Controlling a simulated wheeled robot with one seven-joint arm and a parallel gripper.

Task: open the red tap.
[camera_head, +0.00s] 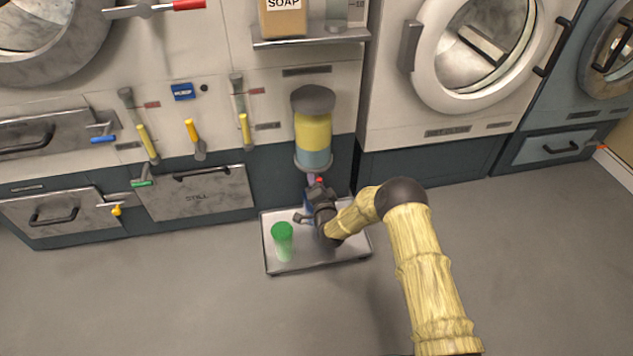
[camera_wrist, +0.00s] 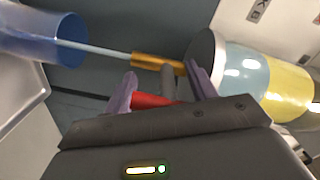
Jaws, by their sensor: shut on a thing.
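The red tap (camera_wrist: 152,100) is at the bottom of a dispenser holding yellow over pale blue liquid (camera_head: 312,135). Its red handle lies between the two fingers of my gripper (camera_wrist: 161,90), which is shut on it. In the head view a bit of red (camera_head: 319,181) shows above my gripper (camera_head: 317,192). A brass spout (camera_wrist: 157,62) sticks out from the dispenser base. A pale blue stream (camera_wrist: 92,49) runs from the spout into a clear blue cup (camera_wrist: 40,37). In the head view my gripper mostly hides this cup (camera_head: 308,208).
A metal tray (camera_head: 290,266) on the floor bears the blue cup and a green cup (camera_head: 283,241). Other levers stick out of the wall, with red (camera_head: 189,5), blue (camera_head: 103,139), green (camera_head: 142,183) and yellow (camera_head: 117,210) ends. A shelf (camera_head: 312,39) overhangs the dispenser. The front floor is clear.

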